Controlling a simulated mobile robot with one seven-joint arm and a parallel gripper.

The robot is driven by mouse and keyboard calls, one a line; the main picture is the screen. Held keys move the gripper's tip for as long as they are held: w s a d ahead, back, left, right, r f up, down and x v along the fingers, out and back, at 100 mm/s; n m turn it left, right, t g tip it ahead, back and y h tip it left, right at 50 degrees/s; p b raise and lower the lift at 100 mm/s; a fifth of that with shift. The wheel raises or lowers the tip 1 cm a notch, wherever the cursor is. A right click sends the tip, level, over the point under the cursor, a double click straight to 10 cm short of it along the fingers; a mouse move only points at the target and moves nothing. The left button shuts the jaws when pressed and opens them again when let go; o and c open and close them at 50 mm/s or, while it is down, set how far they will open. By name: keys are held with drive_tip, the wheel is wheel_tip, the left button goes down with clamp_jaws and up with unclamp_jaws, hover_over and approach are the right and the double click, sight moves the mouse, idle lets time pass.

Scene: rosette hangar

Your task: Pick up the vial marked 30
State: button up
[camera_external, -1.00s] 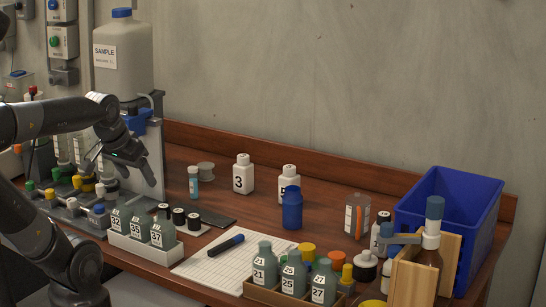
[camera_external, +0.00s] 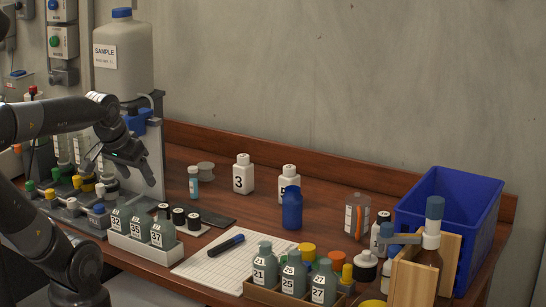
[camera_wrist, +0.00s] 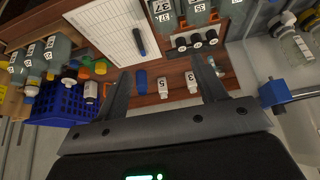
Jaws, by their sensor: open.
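I cannot read the number 30 on any vial. A white rack (camera_external: 140,249) holds grey-green vials marked 32 (camera_external: 117,222), 35 (camera_external: 137,229) and 37 (camera_external: 163,234). A brown rack (camera_external: 262,293) at the front holds vials marked 21 (camera_external: 259,277), 25 (camera_external: 288,285) and 27 (camera_external: 318,293), with others partly hidden behind them. My gripper (camera_external: 120,178) is open and empty, at the left above the bench, behind the white rack. In the wrist view its fingers (camera_wrist: 160,66) are spread apart, with vial 37 (camera_wrist: 166,8) at the top edge.
A blue bin (camera_external: 430,215) stands at the back right, beside a wooden holder (camera_external: 412,282) with a brown bottle. A blue bottle (camera_external: 291,210), white bottles (camera_external: 243,175) and a notepad (camera_external: 205,262) with a marker (camera_external: 226,246) are on the bench. Small capped items (camera_external: 75,182) crowd the left.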

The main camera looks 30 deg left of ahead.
drive_tip(key=shift+c, duration=1.3)
drive_tip(key=shift+w, duration=0.1)
drive_tip(key=n+g+y, duration=0.2)
drive_tip(key=n, duration=0.4)
hover_over(194, 183)
drive_tip(key=s, duration=0.2)
wheel_tip(194, 183, down, 13)
drive_tip(key=x, duration=0.6)
drive_tip(key=shift+w+d, duration=0.15)
drive_tip(key=shift+w, duration=0.05)
drive_tip(key=shift+x, duration=2.55)
drive_tip(key=shift+s+d, duration=0.1)
drive_tip(key=shift+d, duration=0.05)
